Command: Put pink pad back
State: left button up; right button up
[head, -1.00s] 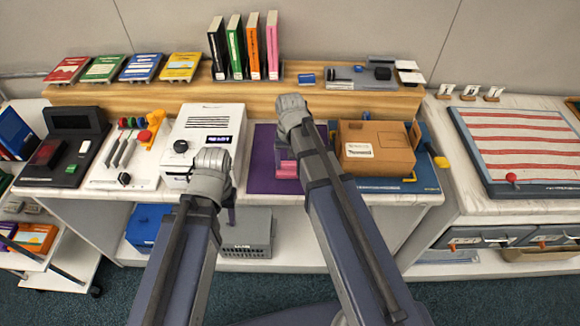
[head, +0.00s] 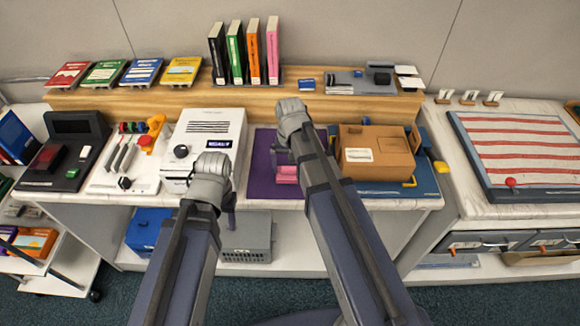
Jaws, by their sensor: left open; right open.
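The pink pad (head: 286,175) lies on the purple mat (head: 262,178) in the middle of the white counter. The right arm partly hides it. My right gripper (head: 284,141) is over the far part of the purple mat, beyond the pink pad in the picture. It is open, and its fingers are mostly hidden behind its own wrist. My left gripper (head: 230,203) is open and empty at the counter's front edge, in front of the white machine and left of the mat. I cannot tell if the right fingers touch the pad.
A brown box (head: 374,149) stands on a blue mat (head: 428,181) right of the purple mat. The white machine (head: 211,137) is left. A wooden shelf (head: 150,102) behind holds several books and a grey tray (head: 345,84). The striped board (head: 520,140) lies on the right counter.

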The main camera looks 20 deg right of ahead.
aim_at(290, 169)
notch_tip(290, 169, up, 12)
jog(key=p, duration=1.2)
jog(key=s+a+n+h, duration=0.1)
jog(key=s+a+n, duration=0.6)
jog(key=s+a, duration=0.3)
jog(key=s, duration=0.3)
jog(key=shift+s+a, duration=0.15)
jog(key=shift+s, duration=0.25)
